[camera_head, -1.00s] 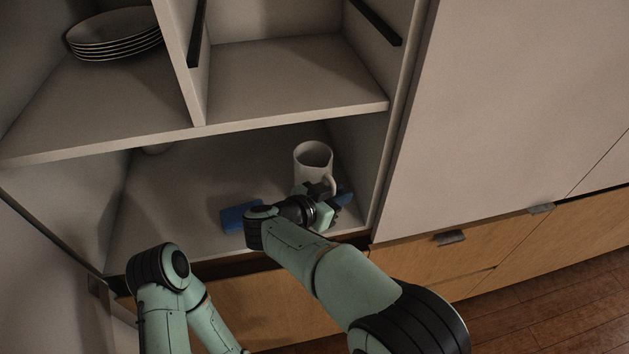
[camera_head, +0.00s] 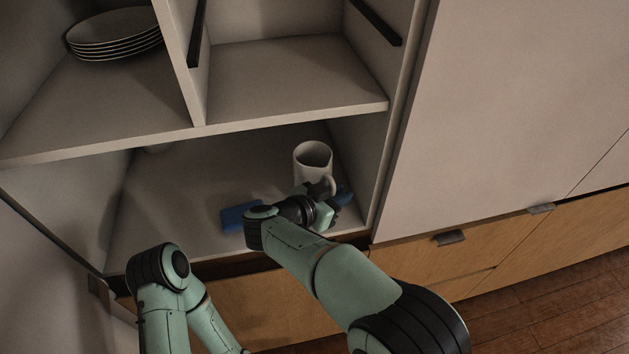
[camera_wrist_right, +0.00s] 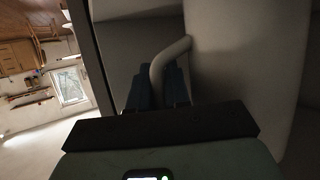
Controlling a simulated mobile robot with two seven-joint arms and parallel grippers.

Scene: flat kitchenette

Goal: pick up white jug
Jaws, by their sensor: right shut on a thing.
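The white jug (camera_head: 312,160) stands upright on the lower shelf of the open cabinet, near its right wall. My right gripper (camera_head: 329,189) is at the front of the jug, at its handle. In the right wrist view, the jug's body (camera_wrist_right: 245,75) fills the right side. Its curved handle (camera_wrist_right: 165,62) reaches between the blue fingers of the right gripper (camera_wrist_right: 158,88), which is shut on it. The fingertips are partly hidden by the handle. My left arm shows at the lower left of the head view, but its gripper is not visible.
A stack of plates (camera_head: 115,34) sits on the upper left shelf. A blue object (camera_head: 240,216) lies on the lower shelf left of my right wrist. The lower shelf's middle is clear.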

